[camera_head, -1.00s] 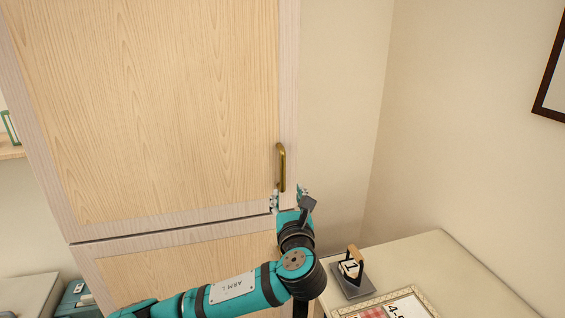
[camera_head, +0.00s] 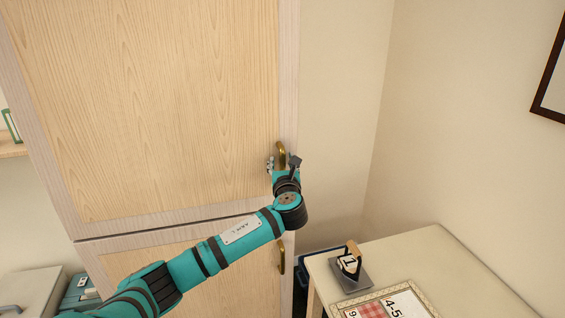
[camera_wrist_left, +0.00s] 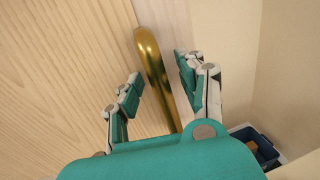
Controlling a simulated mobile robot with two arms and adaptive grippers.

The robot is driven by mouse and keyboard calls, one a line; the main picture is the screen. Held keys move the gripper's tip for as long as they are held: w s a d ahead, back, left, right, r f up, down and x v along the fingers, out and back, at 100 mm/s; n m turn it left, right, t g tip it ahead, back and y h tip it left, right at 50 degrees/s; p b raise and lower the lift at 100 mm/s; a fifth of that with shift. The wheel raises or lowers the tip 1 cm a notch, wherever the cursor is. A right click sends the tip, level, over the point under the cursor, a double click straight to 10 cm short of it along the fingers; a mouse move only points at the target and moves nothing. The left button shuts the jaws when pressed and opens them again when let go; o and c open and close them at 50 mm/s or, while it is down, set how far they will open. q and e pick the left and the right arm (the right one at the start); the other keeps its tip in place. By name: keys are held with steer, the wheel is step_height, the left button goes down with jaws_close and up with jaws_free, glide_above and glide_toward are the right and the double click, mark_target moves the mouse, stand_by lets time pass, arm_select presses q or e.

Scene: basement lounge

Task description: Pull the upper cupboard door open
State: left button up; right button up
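The upper cupboard door (camera_head: 150,100) is a light wood panel with a paler frame, and it looks closed. Its brass bar handle (camera_head: 281,150) is upright near the door's lower right edge. My left gripper (camera_head: 282,162) is at the handle, covering its lower part in the head view. In the left wrist view the handle (camera_wrist_left: 154,65) runs between the two spread fingers of my left gripper (camera_wrist_left: 160,88), with a gap on each side. My right gripper is in neither view.
The lower cupboard door (camera_head: 225,275) has its own brass handle (camera_head: 282,258). A dark blue bin (camera_wrist_left: 258,146) is on the floor beside the cupboard.

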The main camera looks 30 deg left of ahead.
arm_select(q)
jaws_close()
stand_by(0.3)
stand_by(0.4)
